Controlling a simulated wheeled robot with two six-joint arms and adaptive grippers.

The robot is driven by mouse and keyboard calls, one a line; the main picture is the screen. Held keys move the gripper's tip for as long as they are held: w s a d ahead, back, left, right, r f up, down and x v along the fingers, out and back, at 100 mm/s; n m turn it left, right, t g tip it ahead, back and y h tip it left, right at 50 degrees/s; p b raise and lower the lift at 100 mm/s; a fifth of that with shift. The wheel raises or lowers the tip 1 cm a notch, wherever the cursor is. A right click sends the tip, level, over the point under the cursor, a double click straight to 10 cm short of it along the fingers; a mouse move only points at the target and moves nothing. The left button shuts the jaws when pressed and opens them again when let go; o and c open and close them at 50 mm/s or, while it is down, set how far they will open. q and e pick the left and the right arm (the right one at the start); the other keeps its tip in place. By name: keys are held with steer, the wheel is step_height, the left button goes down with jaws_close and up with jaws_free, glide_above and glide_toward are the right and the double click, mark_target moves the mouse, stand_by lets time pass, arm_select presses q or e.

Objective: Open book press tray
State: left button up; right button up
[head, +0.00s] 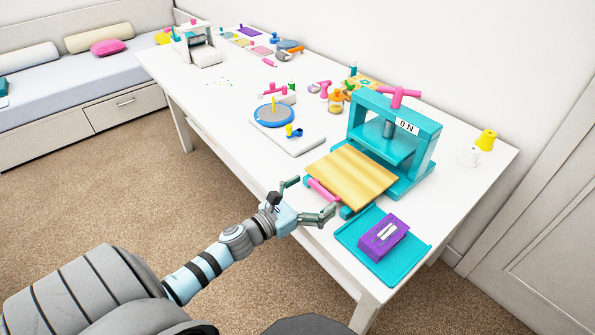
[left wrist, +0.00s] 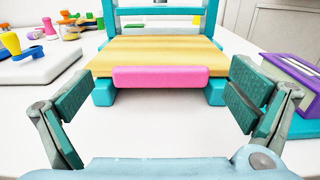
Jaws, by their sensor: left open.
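The teal book press (head: 395,140) stands on the white table, with a pink handle on top and an "ON" label. Its tray, a yellow wood board (head: 352,177), sticks out of the front toward me. A pink bar handle (head: 323,191) runs along the tray's front edge; it also shows in the left wrist view (left wrist: 160,76). My left gripper (head: 310,198) is open and empty at the table's front edge. In the left wrist view its fingers (left wrist: 162,100) are spread to either side of the pink handle, apart from it. My right gripper is not in view.
A teal tray (head: 350,237) with a purple box (head: 383,236) lies right of my left gripper. A white board with a blue disc (head: 274,116) lies left of the press. Yellow and white spools (head: 486,140) stand behind right.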

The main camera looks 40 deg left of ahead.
arm_select(q)
steer(key=v, duration=0.9)
